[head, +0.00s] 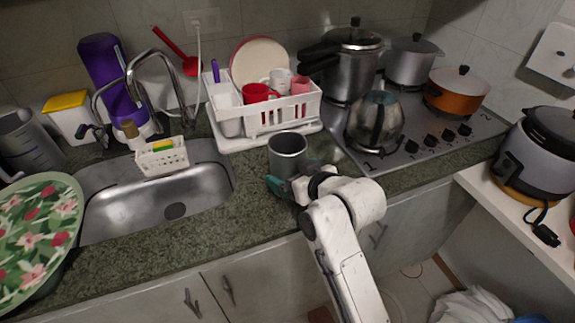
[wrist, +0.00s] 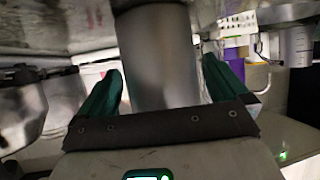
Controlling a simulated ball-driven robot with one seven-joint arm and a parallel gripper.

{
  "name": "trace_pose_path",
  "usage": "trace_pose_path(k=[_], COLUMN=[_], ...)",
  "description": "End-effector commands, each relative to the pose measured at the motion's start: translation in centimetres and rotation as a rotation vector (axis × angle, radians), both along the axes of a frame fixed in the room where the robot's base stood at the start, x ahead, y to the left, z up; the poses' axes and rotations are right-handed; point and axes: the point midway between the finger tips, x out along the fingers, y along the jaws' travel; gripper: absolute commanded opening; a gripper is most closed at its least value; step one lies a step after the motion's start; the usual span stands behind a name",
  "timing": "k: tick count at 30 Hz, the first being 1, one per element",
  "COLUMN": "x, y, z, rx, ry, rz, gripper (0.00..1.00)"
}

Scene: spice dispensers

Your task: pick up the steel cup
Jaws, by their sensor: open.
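The steel cup (head: 288,150) is a grey cylinder standing upright on the dark green counter, between the sink and the stove in the head view. In the wrist view the cup (wrist: 157,50) fills the middle, between the two green fingers. My gripper (head: 296,177) is at the near side of the cup, low by the counter. In the wrist view my gripper (wrist: 162,75) is open, with one finger on each side of the cup. Small gaps show beside the cup, so I cannot see contact. The finger ends are partly hidden in the head view.
A white dish rack (head: 266,138) with cups and a plate stands just behind the cup. A kettle (head: 376,122) sits on the stove (head: 428,137) to the right. The sink (head: 150,205) lies left. Bare counter (head: 245,205) is left of my gripper.

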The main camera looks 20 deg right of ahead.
Motion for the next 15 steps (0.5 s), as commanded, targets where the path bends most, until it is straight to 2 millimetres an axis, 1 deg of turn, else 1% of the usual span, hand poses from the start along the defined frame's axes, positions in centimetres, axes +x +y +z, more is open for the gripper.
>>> trace_pose_path(k=[3, 8, 15], x=[0.34, 0.32, 0.30], y=[0.08, 0.07, 0.06], z=[-0.19, -0.20, -0.20], rx=[0.000, 0.000, 0.000], ry=[0.000, 0.000, 0.000], rz=[0.000, 0.000, 0.000], gripper=[1.00, 1.00, 0.78])
